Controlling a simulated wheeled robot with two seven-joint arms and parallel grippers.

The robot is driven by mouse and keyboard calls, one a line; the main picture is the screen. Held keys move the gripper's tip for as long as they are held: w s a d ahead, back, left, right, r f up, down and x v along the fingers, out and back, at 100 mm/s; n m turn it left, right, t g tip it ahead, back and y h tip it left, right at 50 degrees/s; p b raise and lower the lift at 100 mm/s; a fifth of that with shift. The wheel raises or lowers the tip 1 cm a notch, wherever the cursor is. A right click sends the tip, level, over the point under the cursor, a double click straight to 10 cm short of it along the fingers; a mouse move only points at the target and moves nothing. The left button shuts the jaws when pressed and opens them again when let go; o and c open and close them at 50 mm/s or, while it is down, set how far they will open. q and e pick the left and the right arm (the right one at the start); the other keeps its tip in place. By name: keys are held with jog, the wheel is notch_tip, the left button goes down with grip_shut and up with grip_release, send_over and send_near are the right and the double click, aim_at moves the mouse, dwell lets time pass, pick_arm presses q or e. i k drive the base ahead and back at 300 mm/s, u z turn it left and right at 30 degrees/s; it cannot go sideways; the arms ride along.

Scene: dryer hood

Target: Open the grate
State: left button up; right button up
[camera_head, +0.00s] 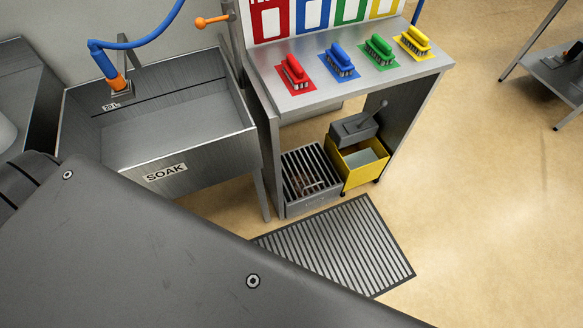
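A grey slatted floor grate (335,245) lies flat on the tan floor in front of the metal bench. Its lower left part is hidden behind a large dark grey surface in the foreground, probably part of my own body. A low grey metal box with dark bars across its top (308,172) stands under the bench, just behind the floor grate. Something brownish shows dimly between its bars. I cannot tell whether the bars lift off. Neither gripper is in view.
A steel sink marked SOAK (165,172) stands at the left. The bench (300,102) bears red, blue, green and yellow brushes. A yellow mop bucket (358,162) with a grey wringer stands beside the barred box. The floor at the right (480,200) is clear.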

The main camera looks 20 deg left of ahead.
aim_at(326, 188)
jog(key=u, duration=1)
jog(key=i, duration=0.15)
jog(key=z, duration=2.05)
jog(key=i, duration=1.55)
jog(key=u, duration=2.65)
